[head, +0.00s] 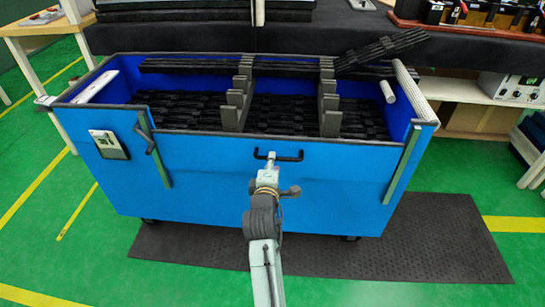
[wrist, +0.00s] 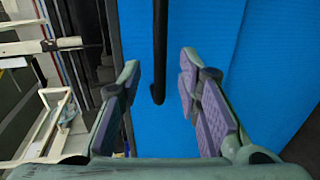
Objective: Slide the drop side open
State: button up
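The drop side (head: 230,175) is the blue front panel of a large blue cart, standing upright between two greenish upright rails. A black bar handle (head: 290,158) is fixed near its top middle. My gripper (head: 271,160) is at the handle in the head view, where its fingers are too small to read. In the wrist view my gripper (wrist: 160,75) is open, with purple pads on its fingers. The handle (wrist: 160,45) runs between the fingers with visible gaps on both sides. I cannot tell how deep it sits between them. The blue panel (wrist: 205,25) lies behind it.
The cart holds black slatted parts and grey upright dividers (head: 239,95). A latch lever (head: 146,138) and a label plate (head: 109,144) are at the panel's left. A dark mat (head: 430,240) lies below. A black-covered table (head: 200,38) stands behind. Green floor is open in front.

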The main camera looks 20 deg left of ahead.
jog(key=shift+x, duration=1.95)
jog(key=shift+c, duration=0.3)
grip_shut()
